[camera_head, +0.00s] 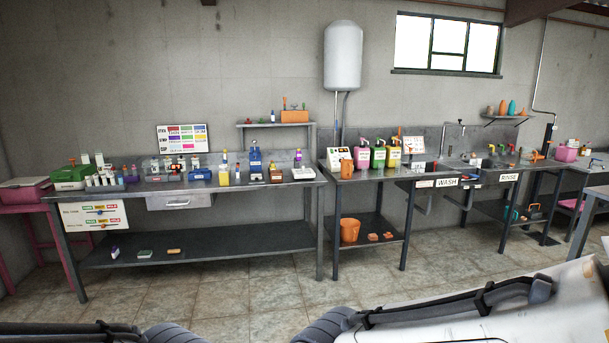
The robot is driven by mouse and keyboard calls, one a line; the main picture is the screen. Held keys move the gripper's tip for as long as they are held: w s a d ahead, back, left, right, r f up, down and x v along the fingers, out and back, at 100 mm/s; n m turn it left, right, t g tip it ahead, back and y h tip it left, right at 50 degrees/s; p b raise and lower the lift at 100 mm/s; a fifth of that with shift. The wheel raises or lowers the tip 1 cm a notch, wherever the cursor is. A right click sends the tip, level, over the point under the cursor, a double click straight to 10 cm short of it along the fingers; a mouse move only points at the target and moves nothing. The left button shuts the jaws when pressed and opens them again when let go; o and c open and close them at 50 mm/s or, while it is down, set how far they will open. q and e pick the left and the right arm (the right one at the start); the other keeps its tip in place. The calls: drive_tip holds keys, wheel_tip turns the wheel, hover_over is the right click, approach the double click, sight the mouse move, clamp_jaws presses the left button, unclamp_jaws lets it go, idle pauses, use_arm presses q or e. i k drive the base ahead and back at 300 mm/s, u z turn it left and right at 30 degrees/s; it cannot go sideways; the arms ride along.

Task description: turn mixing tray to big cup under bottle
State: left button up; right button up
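No mixing tray or big cup can be made out for certain at this distance. A blue stand with a bottle-like top (255,160) is on the left steel bench (230,180), across the room. A small yellow-bodied bottle (225,174) stands left of it, and a low dark piece with orange on it (276,174) stands to its right. Any cup under a bottle is too small to tell. Neither of my grippers is in view.
Open tiled floor (225,283) lies before the benches. Green (378,155) and pink (361,156) pump containers stand on the middle bench; an orange bucket (349,231) is below. WASH and RINSE basins are to the right. A large pale rounded surface (480,313) fills the lower right foreground.

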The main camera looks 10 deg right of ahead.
sight(303, 170)
drive_tip(key=u, duration=0.15)
drive_tip(key=i, duration=4.7)
drive_tip(key=z, duration=0.2)
